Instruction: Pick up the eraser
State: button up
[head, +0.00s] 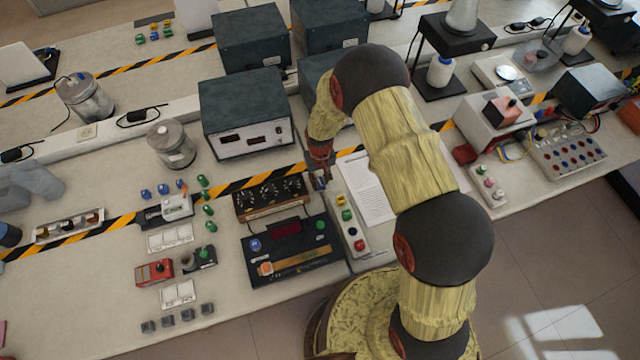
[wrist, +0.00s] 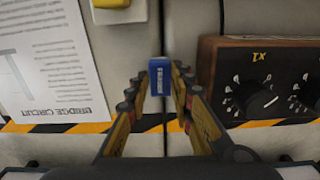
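The eraser (wrist: 160,76) is a small blue block with white lettering. In the wrist view it sits between the two fingers of my gripper (wrist: 159,82), with a narrow gap on each side. My gripper is open around it. In the head view my gripper (head: 319,166) points down at the bench behind the button strip, and a bit of the blue eraser (head: 321,184) shows at its tips. The arm and fingers hide part of that spot. I cannot tell whether the eraser touches the bench.
A wooden dial box (head: 271,198) stands close on the left, and also on the right in the wrist view (wrist: 260,85). A button strip (head: 349,222) lies in front. A printed sheet (head: 366,190) lies to the right. A grey instrument (head: 246,112) stands behind left.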

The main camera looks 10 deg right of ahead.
grip_shut()
jog(key=shift+w+r, duration=0.1)
jog(key=shift+r, duration=0.5)
jog(key=s+d+r, duration=0.1)
jog(key=s+r, duration=1)
jog(key=s, duration=0.3)
jog(key=shift+d+r+p, duration=0.25)
jog(key=shift+r+p, duration=0.05)
jog(key=shift+r, duration=0.1)
jog(key=shift+c, duration=0.4)
grip_release()
jog(key=shift+f, duration=0.1)
grip_shut()
